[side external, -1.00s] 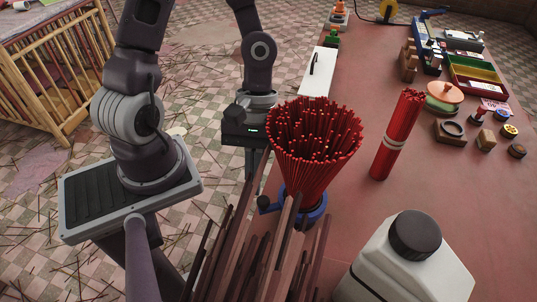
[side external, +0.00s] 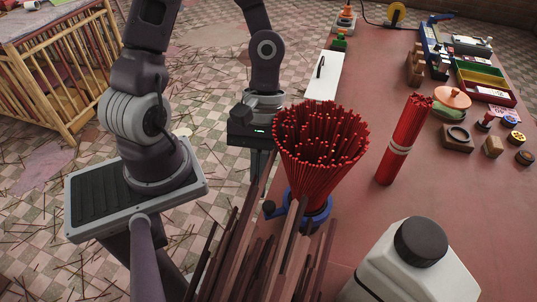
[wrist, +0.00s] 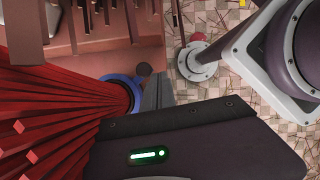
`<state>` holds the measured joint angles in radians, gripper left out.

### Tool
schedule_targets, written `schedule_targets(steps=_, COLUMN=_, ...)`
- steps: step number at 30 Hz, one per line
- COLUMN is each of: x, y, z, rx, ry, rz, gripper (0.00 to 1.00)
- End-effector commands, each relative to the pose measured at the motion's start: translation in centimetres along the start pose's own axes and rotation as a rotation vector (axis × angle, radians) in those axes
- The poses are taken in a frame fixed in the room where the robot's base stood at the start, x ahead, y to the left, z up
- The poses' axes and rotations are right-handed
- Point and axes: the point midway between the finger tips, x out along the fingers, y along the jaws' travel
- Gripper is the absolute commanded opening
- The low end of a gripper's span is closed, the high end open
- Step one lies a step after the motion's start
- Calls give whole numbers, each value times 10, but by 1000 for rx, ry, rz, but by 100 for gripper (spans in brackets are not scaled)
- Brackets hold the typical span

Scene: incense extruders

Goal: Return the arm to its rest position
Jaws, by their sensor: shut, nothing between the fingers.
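My gripper (side external: 261,168) hangs fingers-down beside the table's left edge in the side external view, left of a large flared bundle of red incense sticks (side external: 320,145). Its fingers look shut and empty. In the wrist view the fingers (wrist: 158,92) show close together next to a blue ring clamp (wrist: 130,90). The bundle stands upright in the blue ring clamp (side external: 318,215). In the side external view the lower fingertips are partly hidden by dark brown sticks in front.
Brown sticks (side external: 240,255) rise in the foreground. A tied red stick bundle (side external: 405,140) and a white bottle with a black cap (side external: 415,265) stand on the red table (side external: 370,210). A white board (side external: 324,75) lies behind. Trays and small items fill the far right.

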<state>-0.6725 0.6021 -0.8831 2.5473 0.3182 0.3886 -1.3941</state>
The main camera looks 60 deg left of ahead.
Motion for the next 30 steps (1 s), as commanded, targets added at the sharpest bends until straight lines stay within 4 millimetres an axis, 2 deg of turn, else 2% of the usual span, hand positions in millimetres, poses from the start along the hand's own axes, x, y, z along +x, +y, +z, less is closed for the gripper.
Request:
schedule_targets(steps=9, x=-49, y=0, z=-1, rx=-4, ry=3, rz=4, gripper=0)
schedule_targets(steps=14, x=-59, y=-2, z=-1, rx=12, ry=16, rz=-10, gripper=0)
schedule_targets(steps=16, x=-60, y=-7, z=-5, rx=58, ry=73, rz=-48, gripper=0)
schedule_targets(steps=19, x=-70, y=-19, z=-16, rx=199, ry=240, rz=-130, gripper=0)
schedule_targets(steps=22, x=-100, y=-26, z=-20, rx=388, ry=434, rz=-167, gripper=0)
schedule_targets(steps=27, x=-157, y=-35, z=6, rx=719, ry=688, rz=-79, gripper=0)
schedule_targets(steps=30, x=-177, y=-42, z=21, rx=864, ry=765, rz=-2, gripper=0)
